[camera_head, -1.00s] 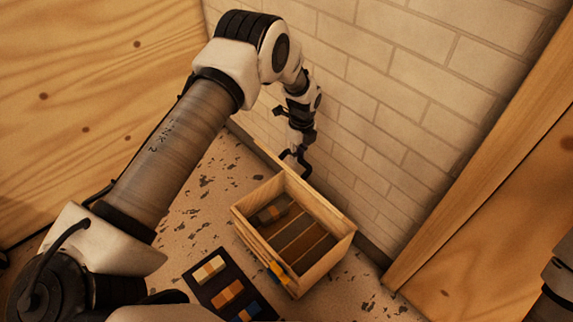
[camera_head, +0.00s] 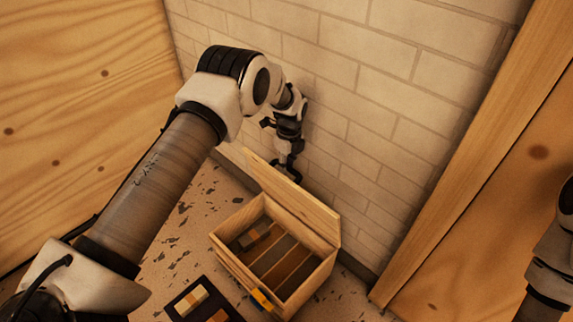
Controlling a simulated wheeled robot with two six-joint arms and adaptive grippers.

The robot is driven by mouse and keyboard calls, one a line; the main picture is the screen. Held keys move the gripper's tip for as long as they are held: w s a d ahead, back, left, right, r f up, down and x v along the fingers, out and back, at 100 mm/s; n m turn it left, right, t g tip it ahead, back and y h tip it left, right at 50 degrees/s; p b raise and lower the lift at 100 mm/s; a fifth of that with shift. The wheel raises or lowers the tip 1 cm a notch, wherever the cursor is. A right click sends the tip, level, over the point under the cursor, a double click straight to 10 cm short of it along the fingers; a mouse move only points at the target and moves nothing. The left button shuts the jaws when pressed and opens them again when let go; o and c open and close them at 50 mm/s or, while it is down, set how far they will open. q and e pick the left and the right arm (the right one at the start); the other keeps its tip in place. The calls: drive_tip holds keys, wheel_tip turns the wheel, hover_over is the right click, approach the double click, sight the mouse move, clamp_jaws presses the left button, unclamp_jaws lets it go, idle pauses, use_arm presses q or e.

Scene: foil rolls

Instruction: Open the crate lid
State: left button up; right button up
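The wooden crate (camera_head: 232,265) stands on the floor near the brick wall, its top uncovered. Its wooden lid (camera_head: 300,203) stands up along the wall-side edge, tilted, with its inner face toward me. My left gripper (camera_head: 286,173) is behind the lid's upper edge, between lid and wall. Its dark fingers look spread apart; their tips are partly hidden by the lid, and I cannot tell whether they touch it. My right arm enters at the right edge; its gripper is out of view.
Inside the crate are several dark compartments; a dark roll with a tan band (camera_head: 250,238) lies in the leftmost. A yellow-orange piece (camera_head: 263,299) is on the crate's front. A dark mat (camera_head: 184,296) with banded rolls lies at the lower left. The brick wall (camera_head: 360,110) is close behind.

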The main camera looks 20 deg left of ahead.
use_arm(q)
drive_tip(key=shift+o, duration=0.7)
drive_tip(key=shift+f, duration=0.15)
drive_tip(key=shift+r, duration=0.2)
wheel_tip(320, 180, up, 12)
drive_tip(key=w, duration=0.1)
drive_tip(key=shift+d+f, duration=0.1)
drive_tip(key=shift+f, duration=0.05)
